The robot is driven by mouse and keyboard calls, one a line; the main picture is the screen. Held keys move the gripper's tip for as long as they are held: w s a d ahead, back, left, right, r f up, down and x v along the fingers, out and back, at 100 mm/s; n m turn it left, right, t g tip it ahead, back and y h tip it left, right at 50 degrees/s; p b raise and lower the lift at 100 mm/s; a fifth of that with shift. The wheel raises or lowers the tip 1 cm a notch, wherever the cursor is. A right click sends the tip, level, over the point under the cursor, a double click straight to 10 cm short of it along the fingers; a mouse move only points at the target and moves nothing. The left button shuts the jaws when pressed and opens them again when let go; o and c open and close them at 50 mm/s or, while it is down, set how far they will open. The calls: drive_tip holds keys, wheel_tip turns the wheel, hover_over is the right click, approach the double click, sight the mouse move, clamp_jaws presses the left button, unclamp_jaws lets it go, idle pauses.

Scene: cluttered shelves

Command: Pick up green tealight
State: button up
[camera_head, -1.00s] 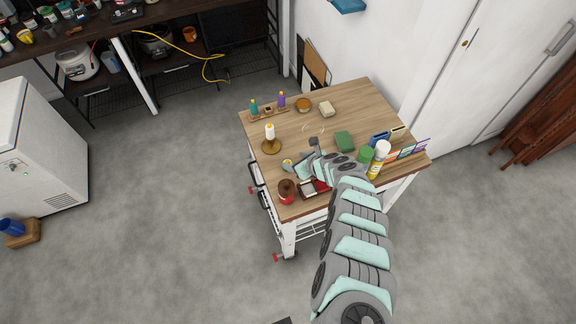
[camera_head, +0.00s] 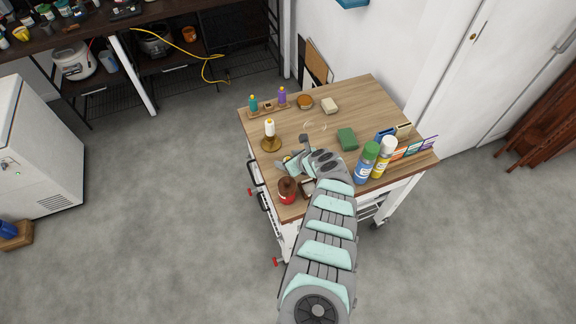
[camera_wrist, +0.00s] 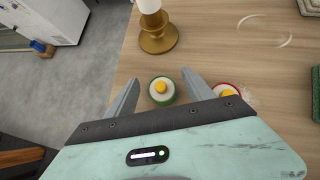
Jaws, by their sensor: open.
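The green tealight (camera_wrist: 162,90) shows in the wrist view as a round green-rimmed holder with a white top and a yellow centre, standing on the wooden tabletop. My gripper (camera_wrist: 160,82) is open, and its two fingers lie to the left and right of the green tealight in the picture. I cannot tell how far above the table the fingertips are. In the head view my arm covers most of this spot, and my gripper (camera_head: 290,160) is near the left side of the table.
A red-rimmed tealight (camera_wrist: 228,91) sits close beside the right finger. A brass candle holder (camera_wrist: 158,38) with a white candle stands just beyond. A red-brown jar (camera_head: 287,191), green sponge (camera_head: 347,139) and spray cans (camera_head: 367,162) surround my arm on the wooden table (camera_head: 330,120).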

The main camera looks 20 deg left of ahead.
clamp_jaws()
idle(0.7)
